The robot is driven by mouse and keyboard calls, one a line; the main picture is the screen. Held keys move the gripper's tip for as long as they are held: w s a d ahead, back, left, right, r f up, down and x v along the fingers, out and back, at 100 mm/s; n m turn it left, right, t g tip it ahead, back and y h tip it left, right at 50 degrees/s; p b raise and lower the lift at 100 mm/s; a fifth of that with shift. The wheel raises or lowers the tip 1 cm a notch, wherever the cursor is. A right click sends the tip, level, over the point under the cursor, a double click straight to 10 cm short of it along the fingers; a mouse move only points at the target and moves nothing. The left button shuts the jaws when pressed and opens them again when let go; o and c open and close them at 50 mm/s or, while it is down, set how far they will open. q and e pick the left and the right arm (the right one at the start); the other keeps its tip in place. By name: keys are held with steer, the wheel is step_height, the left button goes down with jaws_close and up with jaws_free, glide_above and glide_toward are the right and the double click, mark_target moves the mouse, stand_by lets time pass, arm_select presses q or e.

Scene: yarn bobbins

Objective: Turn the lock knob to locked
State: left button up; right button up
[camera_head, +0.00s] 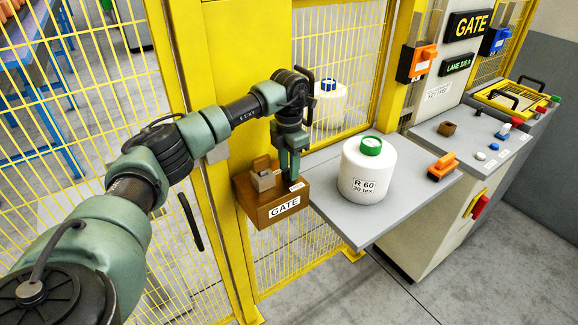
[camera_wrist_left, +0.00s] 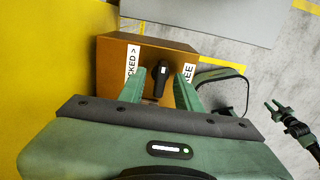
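The brown box (camera_head: 262,205) with a GATE label is mounted on the yellow post. In the left wrist view the box (camera_wrist_left: 110,62) carries a black lock knob (camera_wrist_left: 152,55) on its face. A label ending in "CKED >" (camera_wrist_left: 132,62) is left of the knob, and one ending in "EE" (camera_wrist_left: 188,72) is right of it. My left gripper (camera_head: 290,172) is at the box. In the wrist view its fingers (camera_wrist_left: 160,82) are apart, one on either side of the knob's near end; contact is not clear. My right gripper (camera_wrist_left: 276,104) shows small at the right, its fingers apart.
A grey shelf (camera_head: 425,190) beside the box holds a white bobbin (camera_head: 366,175) with a green top and an orange block (camera_head: 442,167). Yellow mesh fence (camera_head: 90,110) stands behind. A control console (camera_head: 500,125) is at the right. The floor in front is clear.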

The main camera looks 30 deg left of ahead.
arm_select(q)
steer(key=shift+r, duration=0.1)
steer(key=shift+r, duration=0.35)
step_height(320, 180, up, 6)
steer(key=shift+f+b, duration=0.25)
steer(key=shift+b, duration=0.9)
steer(key=shift+r, duration=0.7)
